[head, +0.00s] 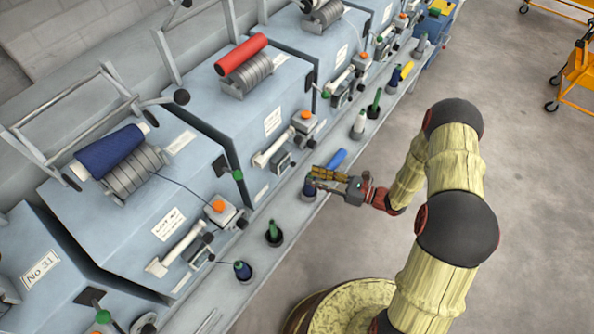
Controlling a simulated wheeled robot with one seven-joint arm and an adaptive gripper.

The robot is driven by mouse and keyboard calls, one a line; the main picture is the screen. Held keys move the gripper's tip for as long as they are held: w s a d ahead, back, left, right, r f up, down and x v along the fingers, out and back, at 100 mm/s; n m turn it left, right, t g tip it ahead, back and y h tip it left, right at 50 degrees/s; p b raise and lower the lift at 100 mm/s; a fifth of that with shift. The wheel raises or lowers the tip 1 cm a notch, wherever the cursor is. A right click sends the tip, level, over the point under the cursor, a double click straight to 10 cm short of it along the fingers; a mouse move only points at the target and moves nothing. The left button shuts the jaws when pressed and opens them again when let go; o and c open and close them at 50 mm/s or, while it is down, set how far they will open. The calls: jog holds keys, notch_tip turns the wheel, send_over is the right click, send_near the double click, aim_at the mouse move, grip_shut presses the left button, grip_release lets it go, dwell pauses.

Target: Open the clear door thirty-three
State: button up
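My gripper (314,177) is over the front ledge at the middle of the head view, its fingers pointing left. It is close to a dark blue bobbin (309,187) on the ledge; I cannot tell whether they touch. The view is too small to show whether the fingers are open or shut. No clear door can be made out, and no number thirty-three is readable. The grey-blue unit at lower left bears a "No 31" label (41,269). The unit to its right (130,210) has a "LOT" label, and a further unit (240,115) carries a red roll.
A blue tube (336,159) lies on the ledge just beyond my gripper. Green (274,233) and blue (242,271) bobbins stand nearer. Rollers and orange-knobbed parts (305,120) stick out from the unit fronts. Floor (520,200) to the right is clear, with an orange cart (580,68) at the edge.

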jog(key=w+r+b+x, duration=0.1)
jog(key=b+x, duration=0.1)
jog(key=x, duration=0.5)
jog(key=shift+w+r+m+t, duration=0.15)
jog(key=shift+w+m+t, duration=0.15)
jog(key=shift+t, duration=0.1)
jog(key=shift+a, duration=0.1)
jog(key=shift+c, duration=0.8)
grip_shut()
